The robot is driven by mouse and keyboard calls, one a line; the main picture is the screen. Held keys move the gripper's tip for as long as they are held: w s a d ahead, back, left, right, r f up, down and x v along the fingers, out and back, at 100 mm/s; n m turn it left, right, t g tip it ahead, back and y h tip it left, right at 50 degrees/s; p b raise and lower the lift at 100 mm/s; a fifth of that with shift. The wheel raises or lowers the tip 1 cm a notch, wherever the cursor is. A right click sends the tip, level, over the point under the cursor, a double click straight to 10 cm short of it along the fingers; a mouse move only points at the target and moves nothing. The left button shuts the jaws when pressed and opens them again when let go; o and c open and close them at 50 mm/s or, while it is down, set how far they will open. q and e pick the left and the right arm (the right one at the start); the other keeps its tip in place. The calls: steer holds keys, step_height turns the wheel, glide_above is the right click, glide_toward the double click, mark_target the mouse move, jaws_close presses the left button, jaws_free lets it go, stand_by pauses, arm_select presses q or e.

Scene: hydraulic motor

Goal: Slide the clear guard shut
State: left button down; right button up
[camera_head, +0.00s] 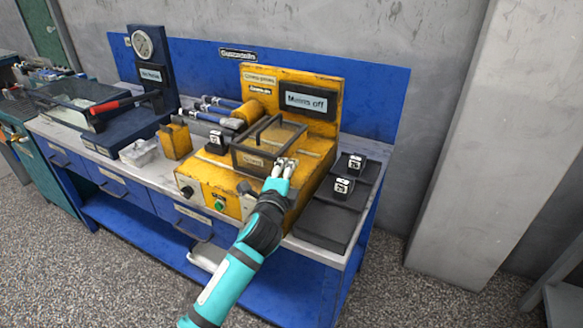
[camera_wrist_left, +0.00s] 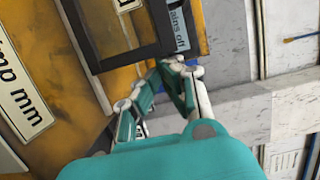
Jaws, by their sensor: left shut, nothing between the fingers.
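The clear guard (camera_head: 268,141) is a see-through cover in a dark frame with a bar handle, on top of the yellow test bench (camera_head: 232,182). My left gripper (camera_head: 286,163) is shut and empty at the right front corner of the guard. In the left wrist view the fingertips (camera_wrist_left: 178,66) are close together beside the guard's dark frame (camera_wrist_left: 118,58). I cannot tell whether they touch it. My right gripper is in neither view.
A panel reading "Mains off" (camera_head: 307,102) stands behind the guard.

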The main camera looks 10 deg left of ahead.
mark_target(234, 152)
arm_select(q)
steer(key=w+a+p, duration=0.1)
steer(key=a, duration=0.3)
steer(key=w+a+p, duration=0.1)
steer(key=w+a, duration=0.1)
steer(key=a, duration=0.3)
steer(key=w+a+p, duration=0.1)
steer(key=w+a, duration=0.1)
steer(key=a, duration=0.2)
steer(key=shift+a+r, duration=0.1)
steer(key=shift+a, duration=0.3)
steer(key=shift+w+a, duration=0.2)
steer(key=shift+a, duration=0.35)
